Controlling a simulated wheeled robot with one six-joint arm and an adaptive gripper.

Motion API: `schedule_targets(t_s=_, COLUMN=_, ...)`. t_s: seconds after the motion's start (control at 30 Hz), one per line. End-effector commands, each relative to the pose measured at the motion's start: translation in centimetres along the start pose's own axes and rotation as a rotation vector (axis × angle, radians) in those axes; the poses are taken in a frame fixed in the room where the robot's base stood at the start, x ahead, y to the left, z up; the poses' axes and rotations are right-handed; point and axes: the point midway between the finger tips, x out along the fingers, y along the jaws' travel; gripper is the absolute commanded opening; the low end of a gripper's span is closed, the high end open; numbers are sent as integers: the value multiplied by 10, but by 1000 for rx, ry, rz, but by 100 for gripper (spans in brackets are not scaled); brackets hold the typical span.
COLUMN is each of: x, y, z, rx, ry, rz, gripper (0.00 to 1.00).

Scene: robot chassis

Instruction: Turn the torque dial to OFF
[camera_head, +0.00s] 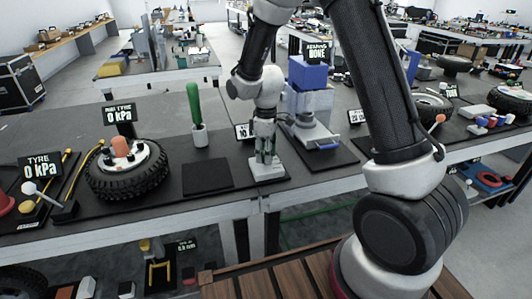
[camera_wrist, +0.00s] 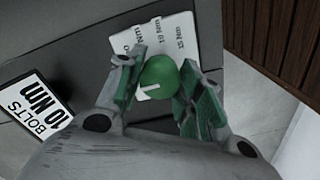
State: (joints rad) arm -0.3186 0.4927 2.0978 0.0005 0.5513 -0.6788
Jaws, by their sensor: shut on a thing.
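The torque dial is a round green knob (camera_wrist: 160,73) with a short white mark on its lower left. It sits on a white plate (camera_wrist: 178,32) that bears printed Nm labels, including 10 Nm and 15 Nm; the rest of the lettering is covered or unclear. My gripper (camera_wrist: 157,85) is shut on the knob, one green-padded finger on each side. In the head view my gripper (camera_head: 264,150) points down at the white plate (camera_head: 267,171) near the bench's front edge, and the knob is hidden by the fingers. I see no OFF label.
A sign (camera_wrist: 38,103) reading BOLTS 10 NM stands left of the plate. In the head view a green-handled tool (camera_head: 194,105) in a white holder and a wheel (camera_head: 127,168) stand to the left. A blue-topped machine (camera_head: 310,100) stands close on the right.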

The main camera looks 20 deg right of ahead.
Motion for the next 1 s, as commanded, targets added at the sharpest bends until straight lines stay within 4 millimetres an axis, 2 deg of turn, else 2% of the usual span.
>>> schedule_targets(t_s=0.1, x=-1, y=1, z=0, rx=-2, ry=1, rz=2, gripper=12)
schedule_targets(t_s=0.13, x=-1, y=1, z=0, rx=-2, ry=1, rz=2, gripper=38)
schedule_targets(t_s=0.23, x=-1, y=0, z=0, rx=-1, ry=1, rz=1, gripper=56)
schedule_targets(t_s=0.27, x=0, y=0, z=0, rx=-1, ry=1, rz=1, gripper=58)
schedule_targets(t_s=0.53, x=0, y=0, z=0, rx=0, ry=0, rz=1, gripper=58)
schedule_targets(t_s=0.67, x=-8, y=1, z=-1, rx=0, ry=2, rz=2, gripper=58)
schedule_targets(t_s=0.77, x=-25, y=1, z=-1, rx=0, ry=4, rz=4, gripper=58)
schedule_targets(t_s=1.0, x=-79, y=1, z=-1, rx=0, ry=5, rz=4, gripper=58)
